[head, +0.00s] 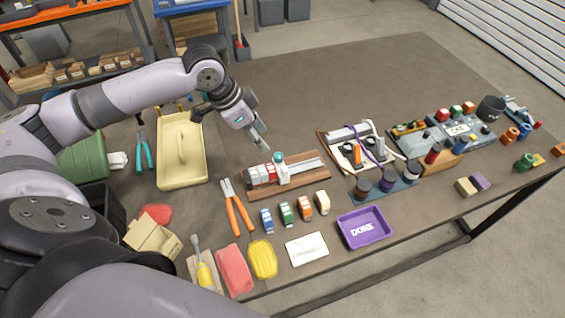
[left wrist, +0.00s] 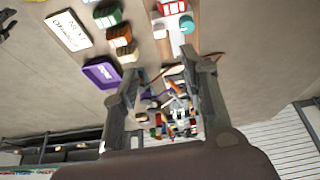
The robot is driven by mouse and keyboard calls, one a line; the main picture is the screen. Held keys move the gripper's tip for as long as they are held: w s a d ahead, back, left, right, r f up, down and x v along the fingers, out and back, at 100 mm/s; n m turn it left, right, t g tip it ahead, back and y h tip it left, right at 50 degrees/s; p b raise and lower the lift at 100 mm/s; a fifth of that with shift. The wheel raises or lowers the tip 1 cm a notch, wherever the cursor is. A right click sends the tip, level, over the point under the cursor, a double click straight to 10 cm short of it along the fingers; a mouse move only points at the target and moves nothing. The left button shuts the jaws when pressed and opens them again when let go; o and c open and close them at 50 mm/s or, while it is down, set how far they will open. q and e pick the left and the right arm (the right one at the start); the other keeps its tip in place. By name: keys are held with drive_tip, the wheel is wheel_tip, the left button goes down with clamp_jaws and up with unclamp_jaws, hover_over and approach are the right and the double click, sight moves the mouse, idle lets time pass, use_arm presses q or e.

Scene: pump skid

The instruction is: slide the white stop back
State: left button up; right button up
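The white stop (head: 281,171) with a teal knob stands on a wooden board (head: 306,180) fitted with a pale rail. Red and white blocks (head: 262,172) sit on the rail just left of it. My left gripper (head: 262,146) is above and behind the board, apart from the stop. In the left wrist view its two fingers (left wrist: 165,72) are spread with nothing between them. The white stop (left wrist: 176,38) and its teal knob show beyond the fingertips, near the top of that view. My right gripper is in neither view.
Pliers with orange handles (head: 237,207) lie left of the board. Several coloured blocks (head: 287,213) and a purple tray (head: 364,228) marked DONE are in front. A pale yellow tray (head: 181,118) is to the left. Cable and peg fixtures (head: 357,147) stand to the right. The table behind the board is clear.

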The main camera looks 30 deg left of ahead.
use_arm(q)
approach(284, 169)
drive_tip(key=p+x, duration=0.2)
drive_tip(key=x, duration=0.5)
drive_tip(key=shift+w+d+f, duration=0.1)
drive_tip(key=shift+w+f, duration=0.1)
drive_tip(key=shift+f, duration=0.05)
drive_tip(key=shift+w+d+f, duration=0.15)
drive_tip(key=shift+w+f, duration=0.05)
drive_tip(key=shift+f, duration=0.5)
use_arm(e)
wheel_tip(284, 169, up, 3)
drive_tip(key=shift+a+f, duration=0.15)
use_arm(q)
drive_tip(key=shift+c, duration=0.2)
drive_tip(key=c, duration=0.4)
clamp_jaws()
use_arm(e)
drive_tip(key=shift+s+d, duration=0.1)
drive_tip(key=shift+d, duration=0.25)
